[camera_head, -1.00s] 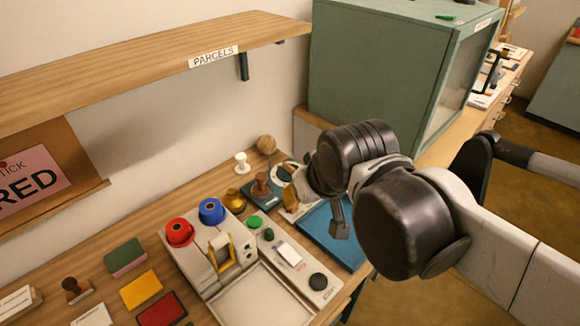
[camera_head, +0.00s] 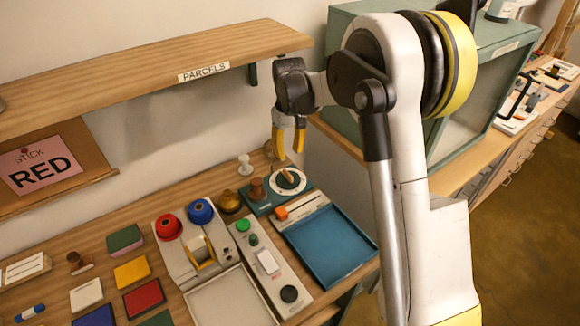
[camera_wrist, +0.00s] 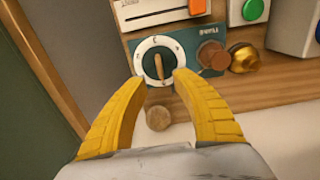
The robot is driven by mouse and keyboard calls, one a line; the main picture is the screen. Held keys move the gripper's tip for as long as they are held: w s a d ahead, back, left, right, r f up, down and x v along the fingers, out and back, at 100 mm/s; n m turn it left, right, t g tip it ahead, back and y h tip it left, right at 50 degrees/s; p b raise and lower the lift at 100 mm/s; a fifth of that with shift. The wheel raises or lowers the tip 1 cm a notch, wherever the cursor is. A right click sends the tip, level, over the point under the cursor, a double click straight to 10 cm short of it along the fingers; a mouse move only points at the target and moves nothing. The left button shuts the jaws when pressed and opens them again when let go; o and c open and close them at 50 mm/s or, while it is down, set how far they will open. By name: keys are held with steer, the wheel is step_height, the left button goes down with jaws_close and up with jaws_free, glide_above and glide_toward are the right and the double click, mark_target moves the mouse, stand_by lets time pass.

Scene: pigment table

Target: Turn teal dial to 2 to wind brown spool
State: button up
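The teal dial unit (camera_wrist: 188,42) lies on the wooden table, also in the head view (camera_head: 259,209). Its round white dial (camera_wrist: 147,57) carries a slim brown pointer (camera_wrist: 159,67), which runs nearly up and down in the wrist view; the marks are too small to read surely. The dial also shows in the head view (camera_head: 291,186). The brown spool (camera_wrist: 212,55) sits beside the dial, on the same unit, and shows in the head view (camera_head: 257,187). My gripper (camera_head: 290,153) is open and empty above the dial. In the wrist view its yellow fingertips (camera_wrist: 158,77) appear around the pointer, apparently without touching it.
The green cabinet (camera_head: 335,140) stands right of my gripper, the parcels shelf (camera_head: 120,72) at the upper left.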

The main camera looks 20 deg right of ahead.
mark_target(288, 173)
steer(key=shift+w+f, duration=0.9)
steer(key=shift+f, duration=0.1)
steer(key=f+b, duration=0.1)
steer(key=f, duration=0.2)
steer(key=f+b, duration=0.1)
steer(key=f, duration=0.2)
steer(key=f+b, duration=0.2)
steer(key=f, duration=0.1)
steer(key=shift+s+f, duration=0.25)
steer(key=shift+f, duration=0.1)
jaws_close()
